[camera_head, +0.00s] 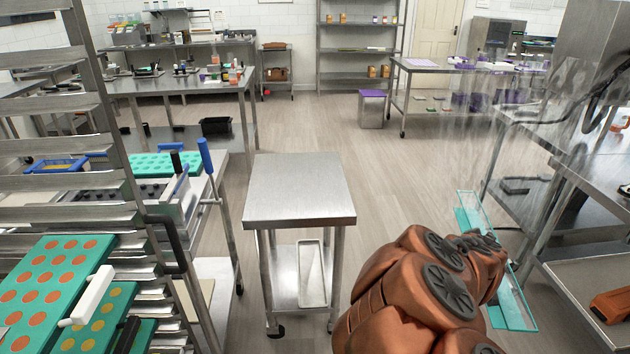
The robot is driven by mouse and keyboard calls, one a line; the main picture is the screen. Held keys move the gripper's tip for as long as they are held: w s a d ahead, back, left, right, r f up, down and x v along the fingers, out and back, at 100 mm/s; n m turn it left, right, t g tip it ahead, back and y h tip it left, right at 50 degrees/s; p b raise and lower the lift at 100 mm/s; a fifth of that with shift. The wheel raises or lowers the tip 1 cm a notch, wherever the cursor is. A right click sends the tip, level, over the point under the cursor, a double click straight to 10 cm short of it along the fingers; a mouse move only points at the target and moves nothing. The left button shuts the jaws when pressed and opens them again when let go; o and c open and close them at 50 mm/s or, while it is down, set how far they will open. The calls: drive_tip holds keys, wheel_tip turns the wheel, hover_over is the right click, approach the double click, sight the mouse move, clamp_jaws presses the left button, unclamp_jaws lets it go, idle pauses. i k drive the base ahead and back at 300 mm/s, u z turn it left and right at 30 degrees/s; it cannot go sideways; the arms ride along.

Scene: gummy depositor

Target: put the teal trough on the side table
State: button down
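The teal trough (513,312), long and narrow with clear teal walls, is at the right of the head view. Its middle is partly hidden by my arm and gripper. My gripper (487,240) is at the trough's middle and appears shut on it; the fingertips are small and partly hidden. The trough is held in the air, with no support visible under it. The side table (300,190), a small steel table with a bare top, stands in the centre, to the left of my gripper and the trough.
A pale tray (312,273) lies on the side table's lower shelf. A rack (110,140) with teal gummy moulds (45,285) stands at the left. A steel bench (590,150) is close at the right. The floor (320,125) behind the side table is clear.

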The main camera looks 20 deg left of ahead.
sight(312, 180)
drive_tip(key=i, duration=5)
drive_tip(key=u, duration=2)
drive_tip(key=i, duration=2.3)
drive_tip(key=z, duration=1.25)
